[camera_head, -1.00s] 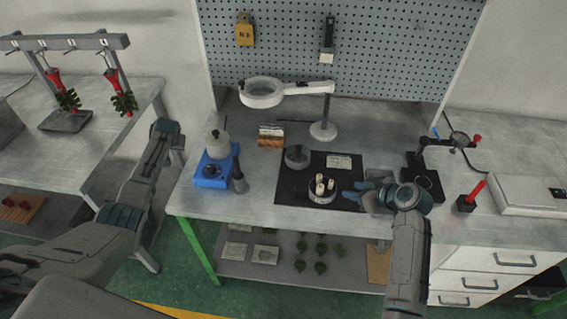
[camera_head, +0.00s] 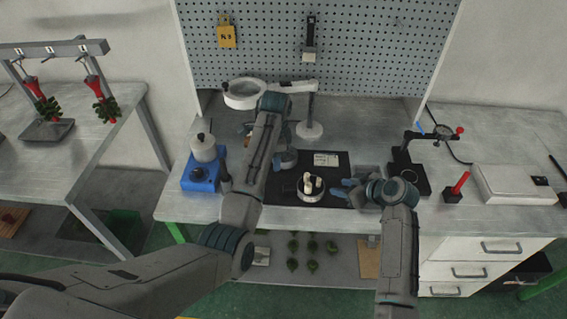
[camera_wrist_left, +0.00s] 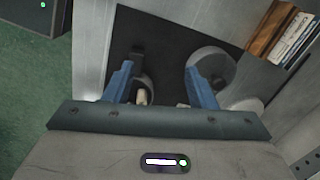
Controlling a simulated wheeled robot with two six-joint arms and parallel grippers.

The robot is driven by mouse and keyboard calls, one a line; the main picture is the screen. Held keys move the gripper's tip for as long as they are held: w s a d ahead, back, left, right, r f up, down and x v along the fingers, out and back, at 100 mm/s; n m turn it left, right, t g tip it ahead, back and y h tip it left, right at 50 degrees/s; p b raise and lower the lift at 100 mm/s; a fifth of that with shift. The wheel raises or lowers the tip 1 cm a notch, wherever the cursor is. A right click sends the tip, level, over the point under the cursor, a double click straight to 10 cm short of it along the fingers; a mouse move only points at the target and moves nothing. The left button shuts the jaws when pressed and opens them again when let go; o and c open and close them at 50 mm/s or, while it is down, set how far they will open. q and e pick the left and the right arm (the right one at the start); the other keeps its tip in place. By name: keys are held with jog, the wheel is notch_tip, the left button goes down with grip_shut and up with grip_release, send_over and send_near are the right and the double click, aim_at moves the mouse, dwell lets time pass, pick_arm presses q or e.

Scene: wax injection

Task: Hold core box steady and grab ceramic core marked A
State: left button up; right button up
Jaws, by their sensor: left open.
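The core box (camera_head: 311,198) is a small round dish on the black mat, with several pale upright ceramic cores (camera_head: 313,181) in it. No letter on the cores is readable. My right gripper (camera_head: 343,187) is open just right of the core box, its blue fingers pointing at it; I cannot tell whether they touch. My left gripper (camera_head: 285,158) is above the mat, up and left of the core box, partly hidden by its arm. In the left wrist view it (camera_wrist_left: 160,85) is open and empty, with the core box (camera_wrist_left: 150,88) partly behind one finger.
A grey round dish (camera_wrist_left: 215,62) lies near the other left finger. A blue-based device (camera_head: 202,175) is left of my left arm. A gauge stand (camera_head: 410,165) and red-handled tool (camera_head: 459,185) are at right.

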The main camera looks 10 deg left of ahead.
aim_at(284, 187)
pick_arm(q)
jog(key=shift+m, duration=0.8)
jog(key=d+f, duration=0.1)
jog(key=f, duration=0.2)
jog(key=s+d+f, duration=0.1)
jog(key=f, duration=0.3)
jog(key=s+d+f, duration=0.1)
jog(key=f, duration=0.3)
jog(key=shift+f, duration=0.2)
grip_shut()
